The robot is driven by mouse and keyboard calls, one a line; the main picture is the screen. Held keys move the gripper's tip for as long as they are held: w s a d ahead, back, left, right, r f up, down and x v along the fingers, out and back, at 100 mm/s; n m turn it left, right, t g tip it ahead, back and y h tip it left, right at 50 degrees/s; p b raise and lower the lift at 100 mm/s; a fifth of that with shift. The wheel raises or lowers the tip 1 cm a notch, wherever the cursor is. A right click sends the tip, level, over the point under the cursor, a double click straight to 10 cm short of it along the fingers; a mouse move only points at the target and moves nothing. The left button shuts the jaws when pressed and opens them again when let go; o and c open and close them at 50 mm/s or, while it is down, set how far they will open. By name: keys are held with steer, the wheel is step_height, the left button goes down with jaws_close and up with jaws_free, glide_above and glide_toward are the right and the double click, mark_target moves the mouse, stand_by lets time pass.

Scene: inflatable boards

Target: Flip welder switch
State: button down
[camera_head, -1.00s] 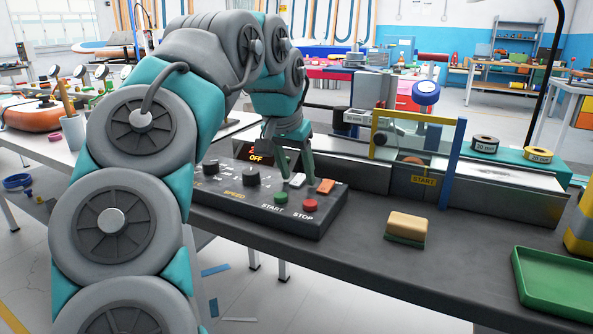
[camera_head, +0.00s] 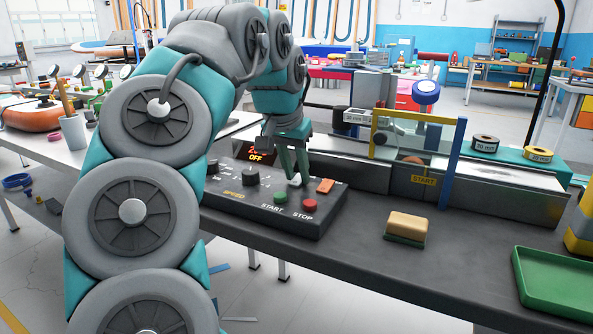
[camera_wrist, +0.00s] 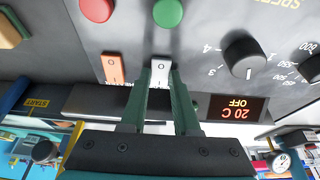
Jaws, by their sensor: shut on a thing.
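The welder control box (camera_head: 262,212) stands on the dark bench. It carries a white rocker switch (camera_wrist: 159,72), which also shows in the head view (camera_head: 295,181) partly behind my fingers. My gripper (camera_wrist: 160,82) points down at the box, its two green fingers shut on the white switch from either side. It also shows in the head view (camera_head: 294,176). The red display (camera_wrist: 238,108) reads 20 C and OFF. An orange rocker switch (camera_wrist: 113,69) sits beside the white one.
Green START (camera_head: 280,197) and red STOP (camera_head: 310,205) buttons and black knobs (camera_head: 251,176) lie close by on the box. Behind is the metal welder bed (camera_head: 500,185) with a blue and yellow frame (camera_head: 449,165). A sponge block (camera_head: 406,226) and green tray (camera_head: 552,278) stand to the right.

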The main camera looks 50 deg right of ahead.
steer(key=shift+w+a+r+y, duration=0.15)
steer(key=shift+y, duration=0.15)
steer(key=shift+w+d+g+y, duration=0.1)
steer(key=shift+d+g+y, duration=0.35)
steer(key=shift+y, duration=0.55)
steer(key=shift+d, duration=0.1)
steer(key=c, duration=0.6)
jaws_free()
steer(key=shift+c, duration=0.2)
steer(key=shift+s+h, duration=0.2)
steer(key=shift+h, duration=0.1)
steer(key=shift+s+a+t+h, duration=0.1)
steer(key=shift+a+t+h, duration=0.3)
steer(key=shift+h, duration=0.3)
steer(key=shift+a, duration=0.15)
